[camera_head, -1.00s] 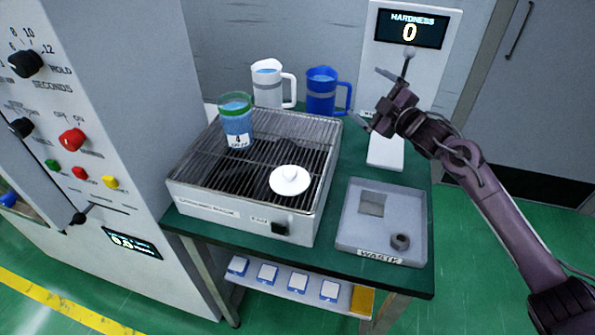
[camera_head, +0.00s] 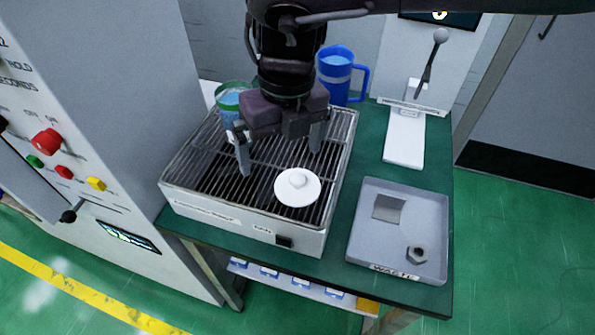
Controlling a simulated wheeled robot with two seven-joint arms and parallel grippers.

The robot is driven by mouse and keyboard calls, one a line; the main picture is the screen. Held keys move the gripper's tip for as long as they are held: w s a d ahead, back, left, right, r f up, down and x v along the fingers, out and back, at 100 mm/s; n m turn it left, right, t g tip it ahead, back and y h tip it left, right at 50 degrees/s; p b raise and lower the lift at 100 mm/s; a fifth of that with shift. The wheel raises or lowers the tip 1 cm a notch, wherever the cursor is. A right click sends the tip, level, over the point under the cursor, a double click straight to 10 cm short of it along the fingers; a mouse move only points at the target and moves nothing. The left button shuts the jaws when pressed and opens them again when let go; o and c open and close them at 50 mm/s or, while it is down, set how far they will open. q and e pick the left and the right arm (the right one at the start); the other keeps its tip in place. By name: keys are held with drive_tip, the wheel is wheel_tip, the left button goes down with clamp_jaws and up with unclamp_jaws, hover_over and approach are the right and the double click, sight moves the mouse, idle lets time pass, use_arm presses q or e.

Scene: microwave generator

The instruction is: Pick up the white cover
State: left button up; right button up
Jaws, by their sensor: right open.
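The white cover (camera_head: 298,188) is a round lid with a small knob on top. It lies on the front right part of the metal grate of the white grill-like box (camera_head: 205,208). My right gripper (camera_head: 280,158) points down above the grate, just behind and to the left of the cover as seen in the head view. Its two fingers are spread apart with nothing between them. It appears apart from the cover. My left gripper is not in view.
A clear cup with a green rim (camera_head: 229,104) stands at the grate's back left, partly hidden by my gripper. A blue jug (camera_head: 338,72) is behind. A grey waste tray (camera_head: 375,247) holding a nut (camera_head: 417,254) lies right. A white tester (camera_head: 404,140) stands behind it.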

sight(298, 177)
drive_tip(key=shift+w+d+r+h, duration=0.15)
drive_tip(key=shift+d+h, duration=0.25)
drive_tip(key=shift+d, duration=0.45)
drive_tip(key=shift+w+d+f, duration=0.1)
drive_tip(key=shift+d+f, duration=0.1)
drive_tip(key=shift+d, duration=0.1)
drive_tip(key=f, duration=0.2)
drive_tip(key=f+p, duration=0.1)
drive_tip(key=f, duration=0.3)
drive_tip(key=shift+s+f, duration=0.15)
drive_tip(key=shift+s, duration=0.15)
drive_tip(key=shift+f, duration=0.5)
drive_tip(key=c, duration=1.1)
drive_tip(key=shift+r, duration=0.1)
